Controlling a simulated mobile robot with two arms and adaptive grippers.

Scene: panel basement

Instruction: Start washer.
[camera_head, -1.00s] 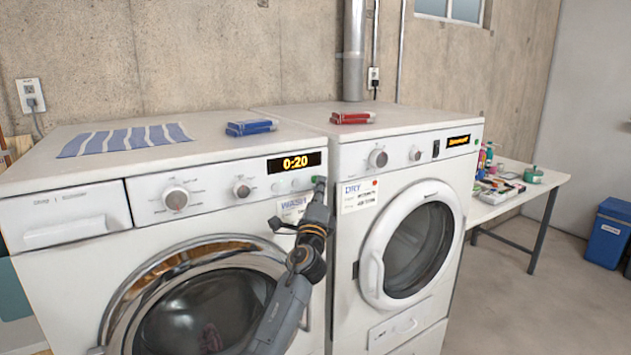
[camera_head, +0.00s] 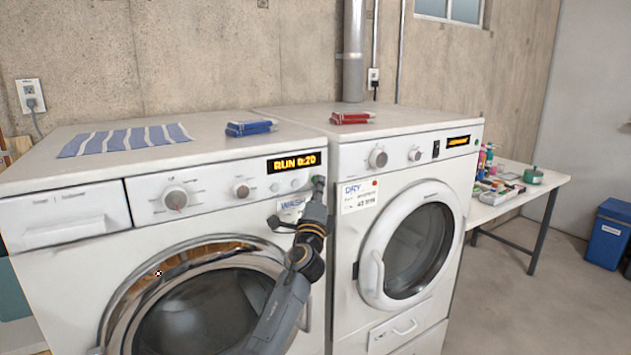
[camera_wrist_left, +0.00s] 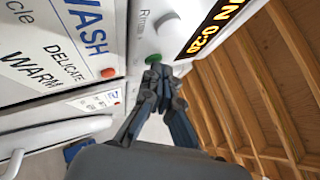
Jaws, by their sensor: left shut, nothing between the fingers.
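The washer (camera_head: 75,262) is the white front-loader on the left, with its round door (camera_head: 205,312) shut. Its display (camera_head: 294,163) reads "RUN 0:20" in orange. In the left wrist view part of the display (camera_wrist_left: 208,28) shows, and a green button (camera_wrist_left: 153,58) sits just beyond my fingertips. My left gripper (camera_head: 318,184) is at the right end of the washer's control panel, its fingers shut and empty. In the left wrist view the closed fingertips (camera_wrist_left: 158,72) are at or just short of the green button; I cannot tell if they touch. My right gripper is not in view.
The dryer (camera_head: 345,290) stands close on the right, with a DRY label (camera_head: 359,196). A striped cloth (camera_head: 124,140), a blue box (camera_head: 250,128) and a red box (camera_head: 351,118) lie on top. A side table (camera_head: 510,196) and blue bin (camera_head: 606,235) stand farther right.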

